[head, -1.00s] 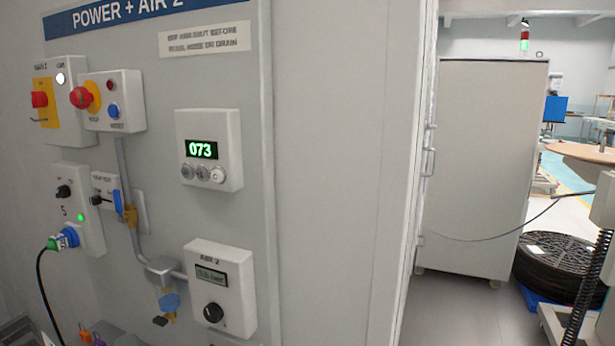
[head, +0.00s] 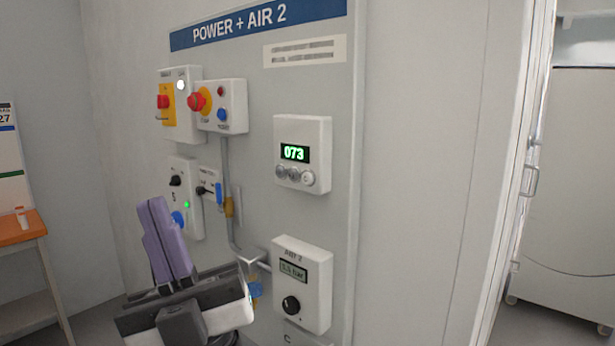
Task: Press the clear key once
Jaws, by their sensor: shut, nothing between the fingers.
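The counter box (head: 318,140) is a white box on the grey wall panel. Its green display (head: 295,153) reads 073. Several small round keys sit in a row below the display. The rightmost key, the clear key (head: 308,178), is pale and seems marked C; the other two are greyer. My gripper (head: 153,205) is at the lower left with its purple fingers together, pointing up. It is shut and empty. In the picture it is left of and below the counter, apart from the keys. It hides part of the lower left panel.
Left of the counter are a red stop button (head: 196,102), a switch box (head: 181,104) and a lower box with a black knob (head: 175,181). A pipe and the AIR 2 box (head: 303,284) are below. An orange-topped table (head: 20,228) stands far left.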

